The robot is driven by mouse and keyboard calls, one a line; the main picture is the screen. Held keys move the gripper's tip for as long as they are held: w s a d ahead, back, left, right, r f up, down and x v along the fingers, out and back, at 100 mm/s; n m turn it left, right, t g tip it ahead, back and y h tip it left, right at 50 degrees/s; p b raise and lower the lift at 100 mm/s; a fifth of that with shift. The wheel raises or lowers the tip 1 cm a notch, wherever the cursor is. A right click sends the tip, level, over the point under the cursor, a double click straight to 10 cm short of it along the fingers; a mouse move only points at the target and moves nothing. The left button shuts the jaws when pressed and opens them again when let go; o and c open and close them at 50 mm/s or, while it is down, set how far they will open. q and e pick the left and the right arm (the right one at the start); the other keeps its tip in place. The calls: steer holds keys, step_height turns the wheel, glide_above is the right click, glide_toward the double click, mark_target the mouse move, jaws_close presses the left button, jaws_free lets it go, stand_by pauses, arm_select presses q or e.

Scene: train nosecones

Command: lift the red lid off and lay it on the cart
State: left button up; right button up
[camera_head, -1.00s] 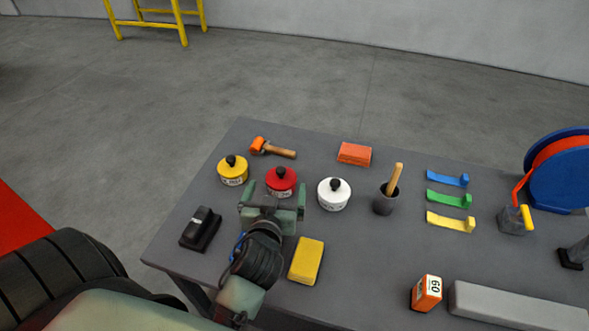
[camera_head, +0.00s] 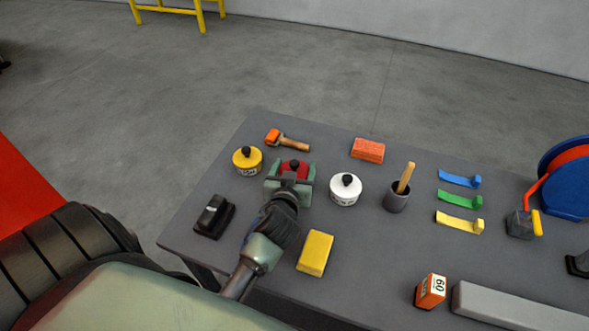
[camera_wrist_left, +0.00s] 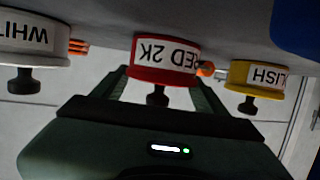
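The red lid (camera_head: 294,165) with its black knob tops a round tin on the grey cart (camera_head: 385,255). In the left wrist view, which is upside down, the red lid (camera_wrist_left: 165,76) and the white "RED 2K" label show, with the black knob pointing toward my gripper. My left gripper (camera_head: 290,174) is open over the tin, one finger on each side. In the left wrist view the left gripper (camera_wrist_left: 160,84) has clear gaps beside the knob. The gripper partly hides the tin in the head view. My right gripper is not in view.
A yellow tin (camera_head: 247,162) and a white tin (camera_head: 345,190) flank the red one closely. A black block (camera_head: 213,216), yellow block (camera_head: 315,253) and mallet (camera_head: 289,140) are nearby. Bare cart top lies between the yellow block and the orange box (camera_head: 430,291).

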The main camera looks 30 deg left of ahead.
mark_target(296, 163)
arm_select(q)
steer(key=shift+c, duration=0.9)
steer(key=shift+r, duration=0.1)
step_height(296, 163, up, 20)
steer(key=d+r+m+t+h, duration=0.1)
steer(key=d+r+m+h, duration=0.4)
steer(key=d, duration=0.8)
steer(key=shift+s+d+r+h, duration=0.15)
steer(key=shift+s+r+h, duration=0.4)
steer(key=shift+r, duration=0.35)
